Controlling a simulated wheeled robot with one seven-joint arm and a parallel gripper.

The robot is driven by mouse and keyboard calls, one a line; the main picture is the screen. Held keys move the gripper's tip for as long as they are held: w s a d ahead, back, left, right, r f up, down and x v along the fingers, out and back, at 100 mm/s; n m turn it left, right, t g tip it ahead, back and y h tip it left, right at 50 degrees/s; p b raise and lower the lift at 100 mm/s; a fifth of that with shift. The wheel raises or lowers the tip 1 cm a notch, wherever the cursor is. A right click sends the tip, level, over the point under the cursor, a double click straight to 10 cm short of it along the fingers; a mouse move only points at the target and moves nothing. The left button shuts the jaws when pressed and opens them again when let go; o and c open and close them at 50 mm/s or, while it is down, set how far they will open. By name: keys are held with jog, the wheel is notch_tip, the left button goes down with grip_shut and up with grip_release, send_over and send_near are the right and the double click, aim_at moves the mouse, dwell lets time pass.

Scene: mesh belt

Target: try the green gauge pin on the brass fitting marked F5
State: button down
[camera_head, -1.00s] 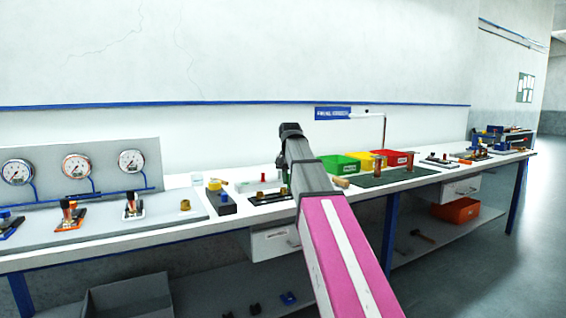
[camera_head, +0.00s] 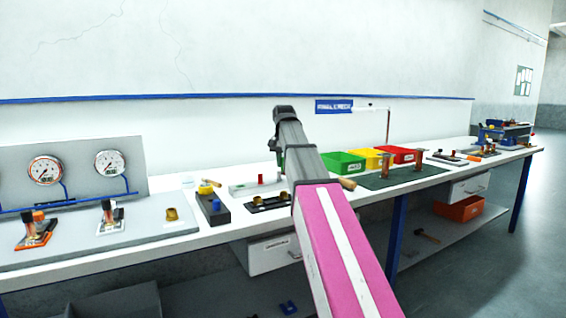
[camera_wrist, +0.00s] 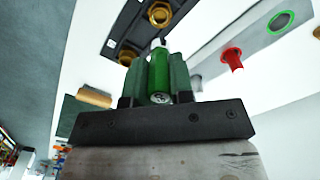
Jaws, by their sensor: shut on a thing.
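My gripper (camera_wrist: 159,78) is shut on the green gauge pin (camera_wrist: 159,72), which stands between its two dark green fingers in the wrist view. One fitting (camera_wrist: 159,14) is just beyond the tip and the other (camera_wrist: 128,57) is to the left of the pin. I cannot tell whether the tip touches anything. The same fittings show in the head view (camera_head: 259,199), left of my arm. No F5 mark is legible. My arm mostly hides the gripper in the head view.
A white rack (camera_head: 241,189) with a red pin (camera_head: 260,179) stands behind the black plate. Green, yellow and red bins (camera_head: 402,155) and a green mat (camera_head: 376,182) are to the right.

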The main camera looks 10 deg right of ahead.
send_over(284, 196)
jog(key=w, duration=0.2)
jog(key=shift+s+d+f, duration=0.1)
jog(key=shift+s+f, duration=0.05)
jog(key=shift+f, duration=1.3)
jog(key=shift+s+f, duration=0.1)
jog(key=shift+f, duration=1.35)
jog(key=shift+f, duration=0.8)
dwell(3.2)
jog(key=shift+r, duration=0.25)
dwell(0.5)
